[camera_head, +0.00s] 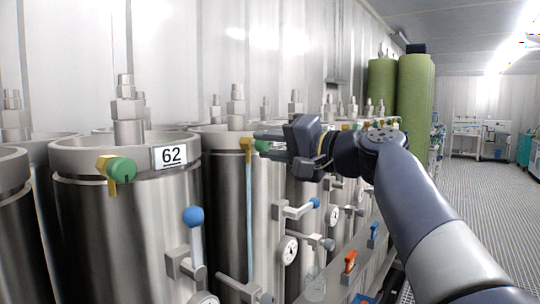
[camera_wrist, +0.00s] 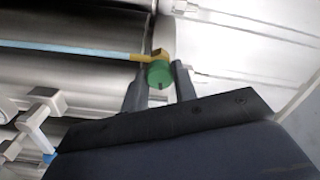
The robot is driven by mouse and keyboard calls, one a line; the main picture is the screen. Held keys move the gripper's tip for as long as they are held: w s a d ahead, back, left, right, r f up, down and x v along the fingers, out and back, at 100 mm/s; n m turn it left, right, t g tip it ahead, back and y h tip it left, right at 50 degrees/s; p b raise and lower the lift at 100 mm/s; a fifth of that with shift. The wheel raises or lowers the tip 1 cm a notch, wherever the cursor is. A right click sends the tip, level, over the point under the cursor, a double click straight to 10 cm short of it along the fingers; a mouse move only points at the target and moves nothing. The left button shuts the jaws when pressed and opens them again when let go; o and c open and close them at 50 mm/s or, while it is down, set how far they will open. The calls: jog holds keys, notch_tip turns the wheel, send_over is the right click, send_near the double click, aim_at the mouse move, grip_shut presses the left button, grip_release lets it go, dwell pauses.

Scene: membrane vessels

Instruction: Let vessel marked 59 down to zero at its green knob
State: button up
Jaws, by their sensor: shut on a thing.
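My gripper (camera_head: 262,140) is shut on a green knob (camera_head: 262,146) at the rim of the steel vessel (camera_head: 230,190) just right of the vessel marked 62. The wrist view shows the green knob (camera_wrist: 160,73) between my two fingers (camera_wrist: 160,85). A brass outlet (camera_head: 247,145) sits beside the knob. A pale blue stream (camera_head: 249,210) runs straight down from it, and the stream also shows in the wrist view (camera_wrist: 70,48). No number shows on this vessel; my gripper covers part of its rim. A round gauge (camera_head: 289,250) is lower right; its needle is too small to read.
The vessel marked 62 (camera_head: 171,156) has its own green knob (camera_head: 121,170) and a blue-tipped lever (camera_head: 194,217). Another blue-tipped lever (camera_head: 315,202) juts out below my gripper. An orange handle (camera_head: 350,261) is low at the right. Open floor (camera_head: 490,200) lies right of my arm.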

jog(key=shift+n, duration=0.5)
jog(key=o, duration=1)
jog(key=v, duration=1)
jog(key=shift+s+d+b, duration=0.3)
jog(key=shift+b, duration=0.05)
jog(key=shift+a, duration=0.1)
jog(key=x, duration=1)
jog(key=shift+w+a, duration=0.25)
jog(key=shift+w, duration=0.05)
jog(key=shift+d, duration=0.1)
